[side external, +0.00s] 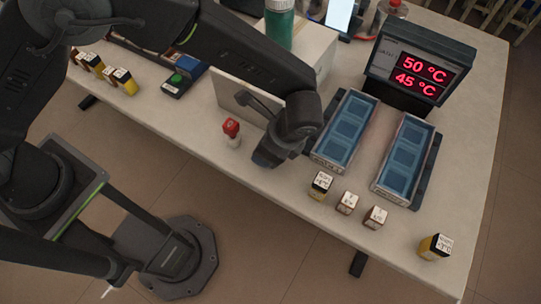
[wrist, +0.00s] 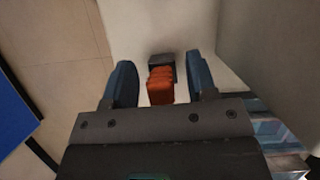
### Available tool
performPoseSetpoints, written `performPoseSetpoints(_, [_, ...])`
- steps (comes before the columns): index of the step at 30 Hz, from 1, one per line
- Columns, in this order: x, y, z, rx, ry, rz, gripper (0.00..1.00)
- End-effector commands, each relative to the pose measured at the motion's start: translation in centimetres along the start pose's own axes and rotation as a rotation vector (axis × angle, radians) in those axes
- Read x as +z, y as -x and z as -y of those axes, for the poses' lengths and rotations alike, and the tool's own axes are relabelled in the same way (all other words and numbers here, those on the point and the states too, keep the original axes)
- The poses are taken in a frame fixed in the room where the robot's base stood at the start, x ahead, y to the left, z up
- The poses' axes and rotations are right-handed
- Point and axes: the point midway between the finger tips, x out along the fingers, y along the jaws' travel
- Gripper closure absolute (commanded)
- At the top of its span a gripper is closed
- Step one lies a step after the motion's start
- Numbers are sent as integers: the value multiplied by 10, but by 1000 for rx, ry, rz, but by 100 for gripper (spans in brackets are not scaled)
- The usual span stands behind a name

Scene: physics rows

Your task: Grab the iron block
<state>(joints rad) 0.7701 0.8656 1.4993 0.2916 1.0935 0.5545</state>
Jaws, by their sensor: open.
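My gripper (side external: 267,160) is low over the front part of the table, left of the blue trays. In the wrist view my gripper (wrist: 160,68) is open, with an orange-red ridged piece (wrist: 160,86) and a dark block (wrist: 162,60) between its fingers. Gaps show on both sides of them. I cannot tell whether either is the iron block. Small labelled blocks stand right of the gripper: a yellow one (side external: 320,186), two brown ones (side external: 346,203) (side external: 375,217) and another yellow one (side external: 436,247). Their labels are too small to read.
A red-topped object (side external: 231,131) stands left of my gripper. Two blue trays (side external: 345,130) (side external: 404,158) lie to the right, before a display (side external: 420,65) reading 50 °C and 45 °C. A grey panel (side external: 240,98) stands behind the gripper. Several blocks stand far left.

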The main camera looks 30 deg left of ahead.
Motion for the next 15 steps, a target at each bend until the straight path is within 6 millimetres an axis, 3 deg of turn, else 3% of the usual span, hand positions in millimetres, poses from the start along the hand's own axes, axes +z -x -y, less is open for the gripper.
performPoseSetpoints(7, [0, -2, 0, 0, 0, 0, 48])
performPoseSetpoints(15, [0, -2, 0, 0, 0, 0, 74])
